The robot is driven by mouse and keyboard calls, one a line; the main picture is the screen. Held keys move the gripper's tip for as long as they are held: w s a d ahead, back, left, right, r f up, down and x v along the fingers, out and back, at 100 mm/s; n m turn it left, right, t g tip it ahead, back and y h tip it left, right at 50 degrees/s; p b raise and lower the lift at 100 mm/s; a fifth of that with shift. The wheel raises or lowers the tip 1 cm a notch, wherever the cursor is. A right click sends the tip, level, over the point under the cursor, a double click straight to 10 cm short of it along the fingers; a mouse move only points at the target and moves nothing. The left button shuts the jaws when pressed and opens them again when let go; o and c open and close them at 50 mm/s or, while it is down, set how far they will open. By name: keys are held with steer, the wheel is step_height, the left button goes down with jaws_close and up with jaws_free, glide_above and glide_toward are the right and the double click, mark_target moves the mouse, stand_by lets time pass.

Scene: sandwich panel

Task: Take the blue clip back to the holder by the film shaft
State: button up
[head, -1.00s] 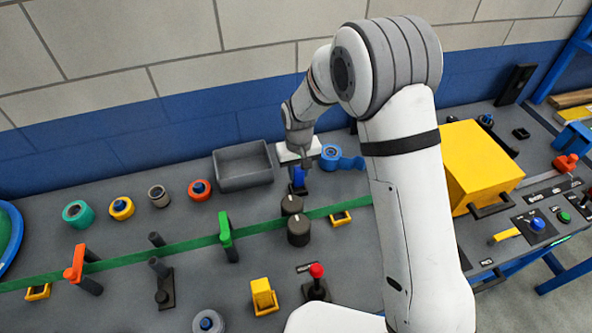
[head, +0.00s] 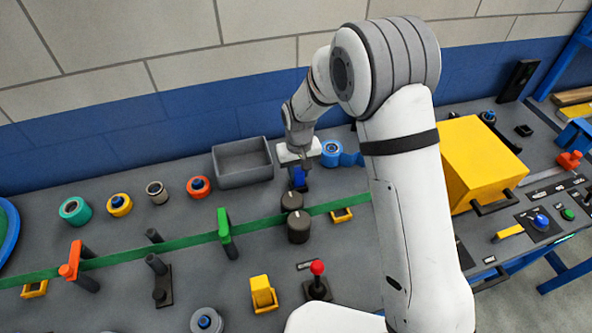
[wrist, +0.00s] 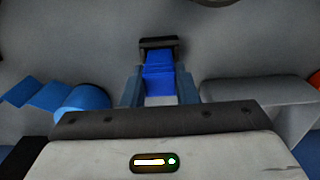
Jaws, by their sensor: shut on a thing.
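The blue clip (head: 299,177) is between the fingers of my gripper (head: 299,172), which point down at the bench. The wrist view shows the clip (wrist: 159,76) pinched between my two grey-blue fingers (wrist: 160,84). A small dark holder (wrist: 158,43) shows at the far end of the clip. In the head view, a dark piece just under the clip looks like this holder (head: 299,190). The clip lines up with it, but I cannot tell how far it sits inside.
A blue tape roll (head: 331,149) lies close to the right of my gripper. A grey tray (head: 243,174) is close on the left. A green clip (head: 224,226) and an orange clip (head: 73,261) stand along the film. A yellow box (head: 470,160) stands to the right.

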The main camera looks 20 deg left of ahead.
steer(key=shift+f, duration=0.15)
steer(key=shift+f+b, duration=0.7)
steer(key=shift+b, duration=0.05)
steer(key=o, duration=1.1)
steer(key=shift+c, duration=0.2)
steer(key=shift+r, duration=0.1)
steer(key=shift+w+r+p, duration=0.1)
steer(key=shift+r+p, duration=1.75)
steer(key=shift+r, duration=1.65)
